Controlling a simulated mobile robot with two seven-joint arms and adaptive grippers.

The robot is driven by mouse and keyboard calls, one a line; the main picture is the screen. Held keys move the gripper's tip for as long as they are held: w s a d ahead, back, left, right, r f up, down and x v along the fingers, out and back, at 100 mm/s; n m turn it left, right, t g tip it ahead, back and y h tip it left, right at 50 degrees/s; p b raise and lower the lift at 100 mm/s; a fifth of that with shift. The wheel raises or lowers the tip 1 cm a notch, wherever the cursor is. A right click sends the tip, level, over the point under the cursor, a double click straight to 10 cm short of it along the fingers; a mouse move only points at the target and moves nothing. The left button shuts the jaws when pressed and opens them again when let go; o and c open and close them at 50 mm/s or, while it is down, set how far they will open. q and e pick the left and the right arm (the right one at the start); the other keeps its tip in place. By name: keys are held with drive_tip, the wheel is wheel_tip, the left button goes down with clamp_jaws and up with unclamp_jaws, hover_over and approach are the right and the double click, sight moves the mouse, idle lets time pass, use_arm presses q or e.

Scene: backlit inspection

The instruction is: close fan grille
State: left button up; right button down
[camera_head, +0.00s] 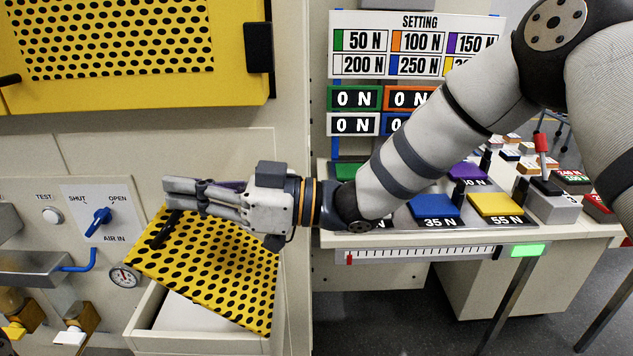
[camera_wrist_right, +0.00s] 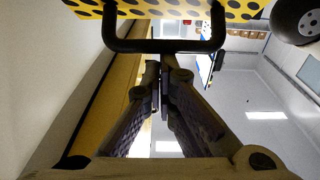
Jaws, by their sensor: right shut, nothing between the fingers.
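The fan grille appears to be the lower yellow perforated panel (camera_head: 215,268), tilted out from the cabinet front above a white open box or drawer. Its dark bar handle (camera_head: 160,236) is near the panel's upper left. My right gripper (camera_head: 168,195) reaches in from the right just above the grille, fingers shut and empty, tips pointing left. In the right wrist view the black handle (camera_wrist_right: 165,46) crosses just beyond the shut fingertips (camera_wrist_right: 160,75), with the perforated grille (camera_wrist_right: 180,8) behind it. I cannot tell whether the fingers touch the handle. My left gripper is not in view.
An upper yellow perforated panel (camera_head: 240,90) with a black latch block (camera_head: 258,47) is above. A table with coloured blocks (camera_head: 433,207) stands right.

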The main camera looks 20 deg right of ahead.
sight(159, 217)
drive_tip(key=a+f, duration=0.2)
drive_tip(key=w+a+f, duration=0.1)
drive_tip(key=a+f, duration=0.1)
drive_tip(key=a, duration=0.1)
drive_tip(key=shift+w, duration=0.2)
drive_tip(key=w+a+f+g+h, duration=0.1)
drive_tip(key=a+f+h, duration=0.2)
drive_tip(key=f, duration=0.3)
drive_tip(key=shift+a+f+b, duration=0.15)
drive_tip(key=shift+a+b, duration=0.2)
drive_tip(key=shift+a, duration=0.2)
drive_tip(key=shift+w, duration=0.1)
